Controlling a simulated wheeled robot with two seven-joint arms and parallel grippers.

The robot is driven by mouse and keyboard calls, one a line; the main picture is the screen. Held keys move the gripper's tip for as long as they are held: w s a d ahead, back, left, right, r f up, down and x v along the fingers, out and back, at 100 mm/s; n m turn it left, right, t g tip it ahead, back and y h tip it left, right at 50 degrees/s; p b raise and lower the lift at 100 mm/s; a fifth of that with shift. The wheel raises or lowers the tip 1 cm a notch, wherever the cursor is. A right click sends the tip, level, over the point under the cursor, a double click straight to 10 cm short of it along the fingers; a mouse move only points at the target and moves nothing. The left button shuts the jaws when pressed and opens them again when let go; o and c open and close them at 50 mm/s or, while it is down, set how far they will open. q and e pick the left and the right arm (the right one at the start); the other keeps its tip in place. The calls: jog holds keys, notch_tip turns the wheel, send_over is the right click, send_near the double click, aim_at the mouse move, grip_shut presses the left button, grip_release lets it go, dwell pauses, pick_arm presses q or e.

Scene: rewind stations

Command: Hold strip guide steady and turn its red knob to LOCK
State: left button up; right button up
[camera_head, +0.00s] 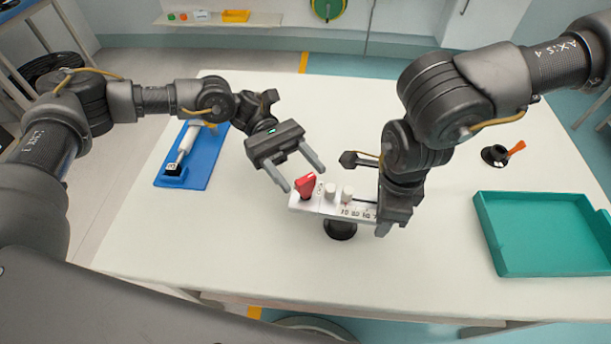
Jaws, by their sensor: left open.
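The strip guide (327,205) is a pale bar with two white posts and dark markings, standing on a dark round base (340,229) near the table's middle. Its red knob (306,188) is at the bar's left end. My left gripper (303,179) is open, its two grey fingers just above and either side of the knob; contact cannot be told. My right gripper (386,224) is at the bar's right end and covers it. Its fingers are mostly hidden, so its grip is unclear. I cannot read the knob's lock marking.
A blue tray (207,165) with a white-handled tool lies at the table's left. A teal tray (545,270) is at the right, empty. A small black cup (494,155) with an orange-handled item stands behind it. The white table (230,240) is clear at front left.

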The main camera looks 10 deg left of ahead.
aim_at(306, 187)
pick_arm(q)
jog(key=shift+x, duration=1.25)
jog(key=shift+c, duration=0.5)
jog(key=c, duration=0.9)
